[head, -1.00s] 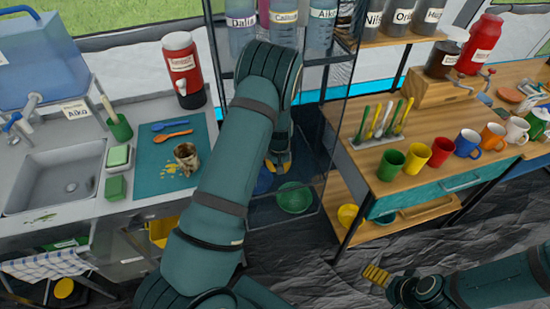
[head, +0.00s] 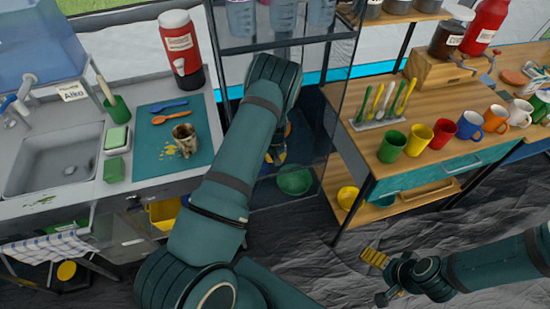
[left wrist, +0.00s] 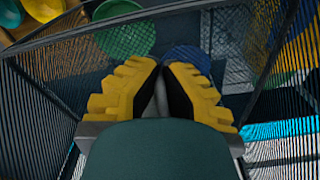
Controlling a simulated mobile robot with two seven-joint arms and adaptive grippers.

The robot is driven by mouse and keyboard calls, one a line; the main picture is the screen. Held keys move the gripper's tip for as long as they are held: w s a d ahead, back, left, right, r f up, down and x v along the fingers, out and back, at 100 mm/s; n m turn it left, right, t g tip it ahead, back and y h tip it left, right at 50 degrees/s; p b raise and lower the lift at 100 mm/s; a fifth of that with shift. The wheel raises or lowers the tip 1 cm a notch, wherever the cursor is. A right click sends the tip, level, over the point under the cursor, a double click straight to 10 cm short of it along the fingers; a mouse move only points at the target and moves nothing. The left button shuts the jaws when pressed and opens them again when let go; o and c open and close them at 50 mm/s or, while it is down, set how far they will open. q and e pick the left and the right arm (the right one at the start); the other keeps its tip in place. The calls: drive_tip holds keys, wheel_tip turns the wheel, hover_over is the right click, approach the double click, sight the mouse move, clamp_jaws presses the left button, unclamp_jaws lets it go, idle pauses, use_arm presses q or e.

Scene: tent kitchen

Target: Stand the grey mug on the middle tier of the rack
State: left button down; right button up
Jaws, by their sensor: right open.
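The only mug near the sink is a stained brown-and-pale one (head: 184,140) standing on the teal mat; I cannot tell if it is the grey mug. No plainly grey mug shows. The dark rack (head: 335,105) stands mid-view, with bottles high up and bowls low down. My left gripper (head: 275,152) is inside the rack above the bowls, mostly hidden by my arm. In the left wrist view its yellow fingers (left wrist: 163,62) converge with a narrow gap, and no held thing can be made out. My right gripper (head: 377,278) is open and empty over the dark floor.
A green bowl (head: 295,181) sits low in the rack and also shows in the left wrist view (left wrist: 127,32), beside a blue bowl (left wrist: 188,57). Several coloured mugs, including a red one (head: 443,131), line the wooden counter at right. The sink (head: 55,160) is at left.

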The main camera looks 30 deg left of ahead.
use_arm(q)
drive_tip(key=shift+r, duration=0.1)
drive_tip(key=c, duration=1.6)
unclamp_jaws()
drive_tip(key=o, duration=0.5)
drive_tip(key=shift+c, duration=0.2)
